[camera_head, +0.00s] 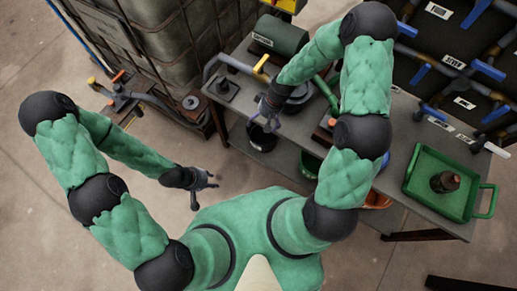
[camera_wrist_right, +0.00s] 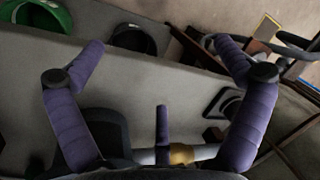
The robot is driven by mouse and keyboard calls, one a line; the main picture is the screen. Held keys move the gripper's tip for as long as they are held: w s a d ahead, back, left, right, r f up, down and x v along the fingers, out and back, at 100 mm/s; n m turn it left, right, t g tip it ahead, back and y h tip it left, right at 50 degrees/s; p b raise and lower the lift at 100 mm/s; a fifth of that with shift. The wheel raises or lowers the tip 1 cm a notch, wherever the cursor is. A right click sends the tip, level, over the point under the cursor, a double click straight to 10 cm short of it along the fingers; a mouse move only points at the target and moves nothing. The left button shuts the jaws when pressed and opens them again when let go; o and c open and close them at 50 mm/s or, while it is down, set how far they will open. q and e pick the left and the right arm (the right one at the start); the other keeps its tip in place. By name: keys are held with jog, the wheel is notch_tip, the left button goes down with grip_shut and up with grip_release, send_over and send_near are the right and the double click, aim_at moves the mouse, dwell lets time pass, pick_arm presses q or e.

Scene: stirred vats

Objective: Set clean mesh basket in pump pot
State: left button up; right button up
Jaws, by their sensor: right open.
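My right gripper (camera_head: 268,112) is over the left part of the grey bench; its fingers are spread and empty in the right wrist view (camera_wrist_right: 155,60). A dark round pot (camera_head: 299,92), which looks like the pump pot, stands just right of it, partly hidden by my arm. A dark round shape (camera_wrist_right: 104,128), perhaps that pot, shows behind the left finger in the wrist view. A dark brown round piece (camera_head: 446,181), possibly the mesh basket, sits in the green tray (camera_head: 421,207); its mesh cannot be made out. My left gripper (camera_head: 205,181) hangs over the floor, fingers spread and empty.
A green labelled cylinder (camera_head: 281,35) and a pipe with a yellow handle (camera_head: 261,68) stand by the pot. A black bucket (camera_head: 262,137) and a green bowl (camera_head: 311,164) sit below the bench. A caged tank (camera_head: 175,45) stands left. Valve pipes line the right.

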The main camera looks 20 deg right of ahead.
jog(key=s+a+f+m, duration=0.1)
jog(key=s+a+f, duration=0.2)
jog(key=s, duration=0.4)
jog(key=s+a+f+m, duration=0.2)
jog(key=s+a+f, duration=0.1)
jog(key=s, duration=0.5)
jog(key=shift+s+a+f+m+y, duration=0.3)
jog(key=shift+f, duration=0.1)
